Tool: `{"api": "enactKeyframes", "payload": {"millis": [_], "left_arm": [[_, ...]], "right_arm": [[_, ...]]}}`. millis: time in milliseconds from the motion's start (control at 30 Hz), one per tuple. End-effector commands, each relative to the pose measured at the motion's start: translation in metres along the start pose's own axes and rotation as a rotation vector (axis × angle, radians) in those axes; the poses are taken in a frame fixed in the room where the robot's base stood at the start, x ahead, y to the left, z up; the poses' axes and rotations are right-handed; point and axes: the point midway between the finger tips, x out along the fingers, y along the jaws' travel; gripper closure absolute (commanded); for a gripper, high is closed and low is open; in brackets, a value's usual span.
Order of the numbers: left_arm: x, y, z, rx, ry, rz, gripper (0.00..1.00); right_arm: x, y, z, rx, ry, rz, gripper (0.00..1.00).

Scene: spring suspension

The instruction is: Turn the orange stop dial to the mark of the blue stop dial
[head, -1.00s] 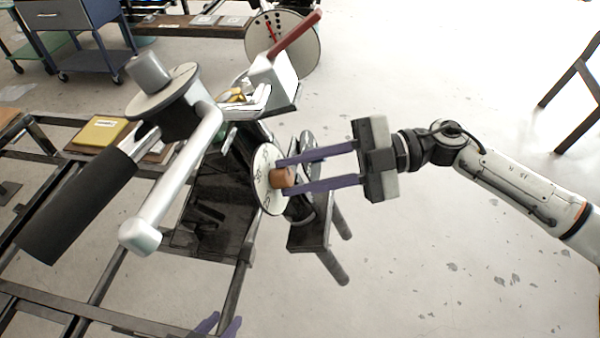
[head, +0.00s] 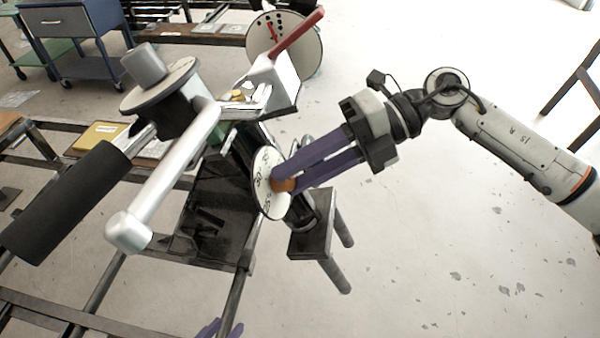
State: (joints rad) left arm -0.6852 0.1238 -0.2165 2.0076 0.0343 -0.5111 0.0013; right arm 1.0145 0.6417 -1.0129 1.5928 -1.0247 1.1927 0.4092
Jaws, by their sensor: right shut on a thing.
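The orange stop dial (head: 283,185) is an orange knob on a white disc (head: 263,178) with dark angle markings, partly hidden by my fingers. My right gripper (head: 291,176) has its purple fingers shut on the orange knob, coming in tilted from the upper right. My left gripper (head: 219,329) shows only as purple fingertips at the bottom edge; whether it is open cannot be told. I cannot make out a blue stop dial. A grey knob (head: 145,65) on a pale disc stands at the upper left.
A silver bar (head: 170,180) and a black padded handle (head: 65,200) extend at the left. A red lever (head: 296,32) rises from a white block before a round slotted plate (head: 310,45). A blue cart (head: 75,35) stands behind.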

Motion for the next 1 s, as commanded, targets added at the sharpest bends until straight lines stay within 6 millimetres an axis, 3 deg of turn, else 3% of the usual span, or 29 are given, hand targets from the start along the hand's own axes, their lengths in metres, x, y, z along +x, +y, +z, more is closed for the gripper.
{"api": "enactKeyframes", "payload": {"millis": [300, 800, 833, 933, 1000], "left_arm": [[0.0023, 0.0003, 0.0028, -0.002, -0.002, 0.002, 0.69], [0.002, -0.0004, 0.0046, 0.0, -0.005, 0.001, 0.69], [0.0019, -0.0005, 0.0049, 0.0, -0.006, 0.001, 0.69], [0.0016, -0.0007, 0.0059, 0.002, -0.007, 0.001, 0.69], [0.0014, -0.0008, 0.0065, 0.002, -0.009, 0.001, 0.69]], "right_arm": [[-0.0003, 0.0004, 0.0003, -0.098, -0.001, -0.043, 0.96], [-0.0004, 0.0008, 0.0003, -0.112, -0.001, -0.049, 0.96], [-0.0004, 0.0008, 0.0003, -0.111, -0.001, -0.049, 0.71], [-0.0003, 0.0008, 0.0003, -0.111, -0.001, -0.049, 0.55], [-0.0003, 0.0009, 0.0002, -0.111, -0.001, -0.048, 0.55]]}}
